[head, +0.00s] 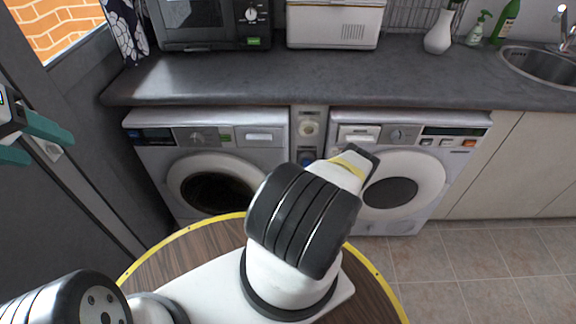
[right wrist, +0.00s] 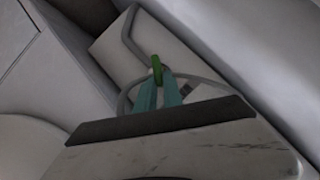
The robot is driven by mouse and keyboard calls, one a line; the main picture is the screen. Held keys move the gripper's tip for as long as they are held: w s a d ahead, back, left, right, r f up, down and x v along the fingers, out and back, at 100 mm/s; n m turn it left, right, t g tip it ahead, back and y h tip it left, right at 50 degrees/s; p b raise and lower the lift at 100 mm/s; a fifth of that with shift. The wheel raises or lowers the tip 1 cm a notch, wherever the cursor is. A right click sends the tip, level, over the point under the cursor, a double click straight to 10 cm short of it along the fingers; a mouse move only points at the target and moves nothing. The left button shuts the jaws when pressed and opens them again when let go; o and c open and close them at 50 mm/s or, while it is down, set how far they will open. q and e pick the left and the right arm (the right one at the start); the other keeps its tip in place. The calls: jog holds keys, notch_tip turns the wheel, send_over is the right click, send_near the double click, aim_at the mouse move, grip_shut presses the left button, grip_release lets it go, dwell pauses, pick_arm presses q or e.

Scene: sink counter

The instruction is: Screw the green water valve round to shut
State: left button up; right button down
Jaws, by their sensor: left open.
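The green water valve (right wrist: 157,68) shows in the right wrist view as a small green handle seen nearly edge-on, at grey pipes in a recess. The teal fingers of my right gripper (right wrist: 160,80) lie close on both sides of it, and it fills the narrow gap at their tips. In the head view my right arm reaches toward the gap between two washing machines and hides the green valve and its gripper. My left gripper (head: 48,146) is open and empty at the left edge of the head view, with teal fingers, far from the valve.
A left washing machine (head: 158,158) and a right washing machine (head: 458,150) flank the narrow gap under the dark counter (head: 225,80). A microwave (head: 205,22) and a white appliance (head: 333,25) stand on the counter. The tiled floor (head: 480,260) at right is clear.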

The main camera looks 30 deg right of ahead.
dwell(0.3)
jog(key=shift+a+n+g+h, duration=0.25)
jog(key=shift+n+g+h, duration=0.05)
jog(key=shift+g, duration=0.1)
jog(key=c, duration=1.7)
grip_release()
jog(key=shift+d, duration=0.15)
jog(key=shift+d+t, duration=0.1)
jog(key=shift+t, duration=0.3)
